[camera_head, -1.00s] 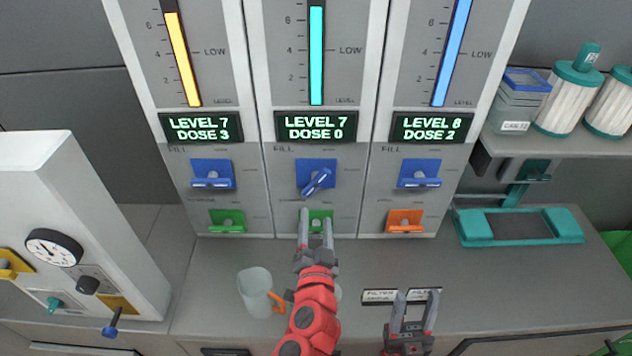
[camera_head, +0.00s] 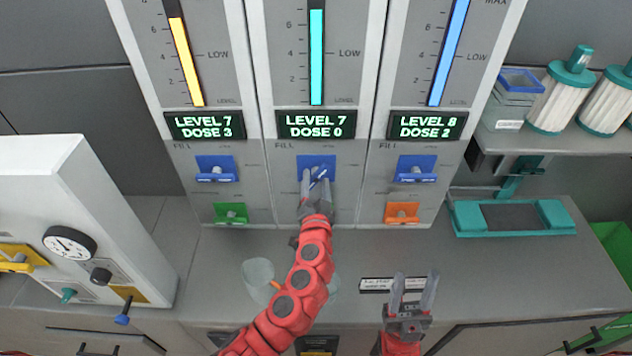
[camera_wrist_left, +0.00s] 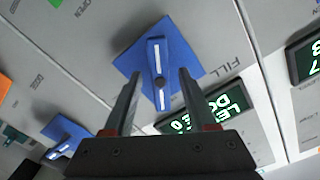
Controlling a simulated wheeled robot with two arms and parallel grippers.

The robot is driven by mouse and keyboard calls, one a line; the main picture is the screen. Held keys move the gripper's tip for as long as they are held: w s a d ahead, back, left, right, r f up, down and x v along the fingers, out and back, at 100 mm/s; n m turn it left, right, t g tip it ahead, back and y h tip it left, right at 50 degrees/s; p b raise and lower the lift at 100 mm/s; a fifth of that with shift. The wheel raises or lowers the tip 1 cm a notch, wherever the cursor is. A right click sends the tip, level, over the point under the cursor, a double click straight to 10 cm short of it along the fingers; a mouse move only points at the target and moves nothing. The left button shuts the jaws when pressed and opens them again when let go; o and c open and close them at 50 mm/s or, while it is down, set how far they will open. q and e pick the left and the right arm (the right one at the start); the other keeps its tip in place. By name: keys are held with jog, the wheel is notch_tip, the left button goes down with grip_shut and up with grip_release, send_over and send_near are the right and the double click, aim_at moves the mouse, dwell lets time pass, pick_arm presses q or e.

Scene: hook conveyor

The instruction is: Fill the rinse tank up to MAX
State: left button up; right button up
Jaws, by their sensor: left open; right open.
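Three tank columns stand side by side. The middle one has a teal level bar (camera_head: 316,56) and a display (camera_head: 316,125) reading LEVEL 7, DOSE 0. Its blue fill valve (camera_head: 317,163) has a handle turned diagonally, unlike the level handles either side. My left gripper (camera_head: 315,182) is open in front of this valve. In the left wrist view, the blue valve handle (camera_wrist_left: 158,72) lies between the open fingers, with a gap on both sides. The gripper hides the green lever below. My right gripper (camera_head: 414,280) is open and empty above the counter. I cannot read which column is the rinse tank.
The left column's display (camera_head: 205,126) reads LEVEL 7, DOSE 3; the right one's (camera_head: 427,126) reads LEVEL 8, DOSE 2. A translucent jug (camera_head: 257,272) stands on the counter behind my left arm. A teal-ended tray (camera_head: 467,218) lies to the right.

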pick_arm(q)
grip_shut()
dwell(0.4)
jog(key=shift+f+m+b, duration=0.1)
jog(key=shift+m+b, duration=0.5)
jog(key=shift+m, duration=0.5)
jog(key=m+b, duration=0.1)
jog(key=m, duration=0.1)
jog(key=shift+m, duration=0.3)
jog(key=m, duration=0.3)
jog(key=shift+m+b, duration=0.4)
jog(key=shift+m, duration=1.1)
